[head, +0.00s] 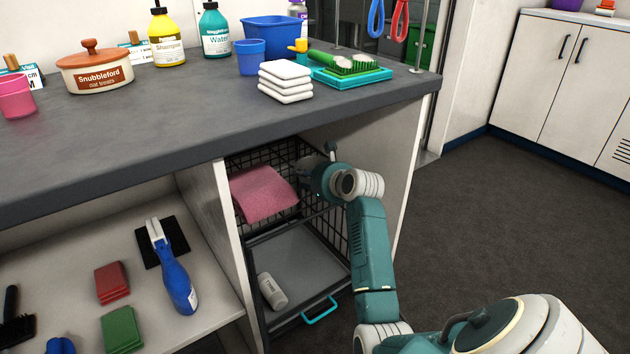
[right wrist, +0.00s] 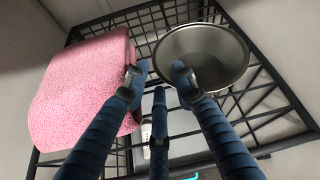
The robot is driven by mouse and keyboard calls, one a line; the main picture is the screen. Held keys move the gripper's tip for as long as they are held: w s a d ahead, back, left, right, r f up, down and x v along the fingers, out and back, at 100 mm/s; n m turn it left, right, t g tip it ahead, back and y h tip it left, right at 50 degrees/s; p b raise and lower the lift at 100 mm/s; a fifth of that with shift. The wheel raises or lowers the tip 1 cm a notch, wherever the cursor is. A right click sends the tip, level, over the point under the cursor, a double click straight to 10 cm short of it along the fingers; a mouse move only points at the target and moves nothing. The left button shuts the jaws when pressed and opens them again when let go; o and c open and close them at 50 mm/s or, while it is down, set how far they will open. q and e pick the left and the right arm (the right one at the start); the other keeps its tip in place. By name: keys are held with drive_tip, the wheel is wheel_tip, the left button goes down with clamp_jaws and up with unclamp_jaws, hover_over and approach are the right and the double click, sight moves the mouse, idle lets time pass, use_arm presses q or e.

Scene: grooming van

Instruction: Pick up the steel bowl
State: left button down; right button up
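The steel bowl (right wrist: 207,52) sits in the upper wire basket, right of the middle in the right wrist view, with its open top facing up. My right gripper (right wrist: 160,71) is open above the basket. Its fingers stand apart near the bowl's left rim, one to the left of the rim and one over the bowl's inside. I cannot tell whether they touch it. In the head view my right gripper (head: 318,180) reaches into the basket and mostly hides the bowl. My left gripper is out of view.
A pink towel (head: 263,194) lies in the same basket (right wrist: 290,118), left of the bowl. Below is a grey drawer (head: 304,250) holding a white bottle (head: 272,291). The counter (head: 190,112) overhangs the basket, with side panels close by. Open floor (head: 500,220) lies to the right.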

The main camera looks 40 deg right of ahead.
drive_tip(key=b+x, duration=0.1)
drive_tip(key=x, duration=0.2)
drive_tip(key=shift+f, duration=0.1)
drive_tip(key=shift+s, duration=0.1)
clamp_jaws()
